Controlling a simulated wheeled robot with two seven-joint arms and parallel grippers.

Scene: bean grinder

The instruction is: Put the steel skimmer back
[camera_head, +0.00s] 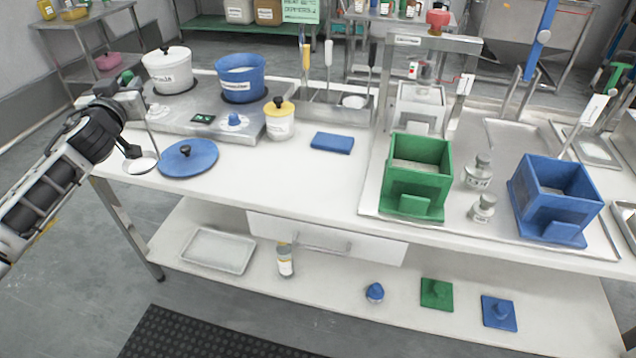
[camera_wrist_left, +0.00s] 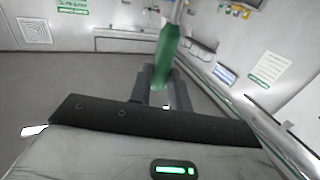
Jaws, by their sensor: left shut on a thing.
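The steel skimmer (camera_head: 142,163) hangs from my left gripper (camera_head: 132,103) at the left end of the worktable. Its thin shaft runs down to a flat round head beside the blue lid. Its green handle (camera_wrist_left: 165,57) stands between the two fingers of my left gripper (camera_wrist_left: 163,88) in the left wrist view. The gripper is shut on it. A grey metal utensil holder (camera_head: 342,105) stands at the back of the table, with a yellow-handled, a white-handled and a dark-handled tool upright in it. My right gripper is not in view.
A white pot (camera_head: 168,72) and a blue pot (camera_head: 239,79) stand on the stove (camera_head: 180,115). A blue lid (camera_head: 188,158), a yellow-lidded jar (camera_head: 280,121) and a blue cloth-like block (camera_head: 332,143) lie nearby. Green (camera_head: 417,173) and blue bins (camera_head: 556,198) stand right. The front middle is clear.

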